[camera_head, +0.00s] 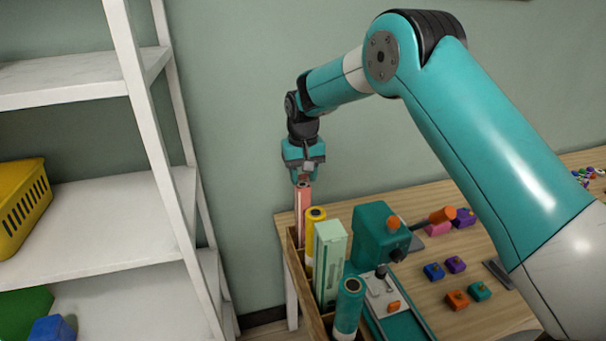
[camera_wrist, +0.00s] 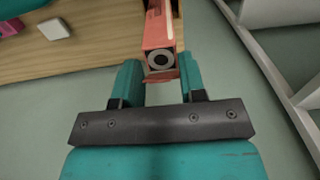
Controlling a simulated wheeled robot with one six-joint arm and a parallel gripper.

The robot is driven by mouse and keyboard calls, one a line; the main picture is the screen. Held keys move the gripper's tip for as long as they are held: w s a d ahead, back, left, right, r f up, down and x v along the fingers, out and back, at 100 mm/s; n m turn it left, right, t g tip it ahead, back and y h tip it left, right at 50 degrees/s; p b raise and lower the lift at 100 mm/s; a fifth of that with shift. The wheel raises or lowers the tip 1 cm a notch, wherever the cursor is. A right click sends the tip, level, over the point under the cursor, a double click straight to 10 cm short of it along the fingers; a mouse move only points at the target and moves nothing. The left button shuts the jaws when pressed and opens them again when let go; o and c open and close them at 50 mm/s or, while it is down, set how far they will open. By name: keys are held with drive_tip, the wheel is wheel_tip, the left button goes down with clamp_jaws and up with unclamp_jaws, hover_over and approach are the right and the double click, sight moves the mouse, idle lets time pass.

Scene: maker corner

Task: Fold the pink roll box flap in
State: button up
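The pink roll box (camera_head: 303,205) stands upright at the far end of the wooden holder. In the wrist view the pink roll box (camera_wrist: 158,32) shows its open end, with a grey-and-black roll end (camera_wrist: 160,60) inside. A pink flap (camera_wrist: 160,78) projects at the near edge of that end, between the fingers. My gripper (camera_head: 303,178) is just above the box, pointing down. In the wrist view my gripper (camera_wrist: 159,68) is open, one finger on each side of the box end. I cannot tell whether a finger touches the flap.
The wooden holder (camera_head: 291,262) also holds a yellow roll (camera_head: 308,245), a pale green box (camera_head: 329,262) and a teal roll (camera_head: 348,310). A teal machine (camera_head: 375,237) stands to the right. Small coloured blocks lie on the table (camera_head: 420,200). A white shelf (camera_head: 110,220) is at left.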

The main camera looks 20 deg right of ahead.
drive_tip(key=shift+s+f+t+b, duration=0.1)
drive_tip(key=shift+f+t+b, duration=0.2)
drive_tip(key=shift+b, duration=0.6)
drive_tip(key=shift+c, duration=0.2)
drive_tip(key=shift+s+r+t+b, duration=0.1)
drive_tip(key=shift+t+b, duration=0.4)
drive_tip(key=shift+b, duration=0.2)
drive_tip(key=o, duration=0.9)
drive_tip(key=shift+o, duration=0.2)
drive_tip(key=shift+r, duration=0.1)
wheel_tip(320, 180, up, 17)
drive_tip(key=s+b, duration=0.2)
drive_tip(key=shift+s, duration=0.2)
drive_tip(key=shift+r, duration=0.1)
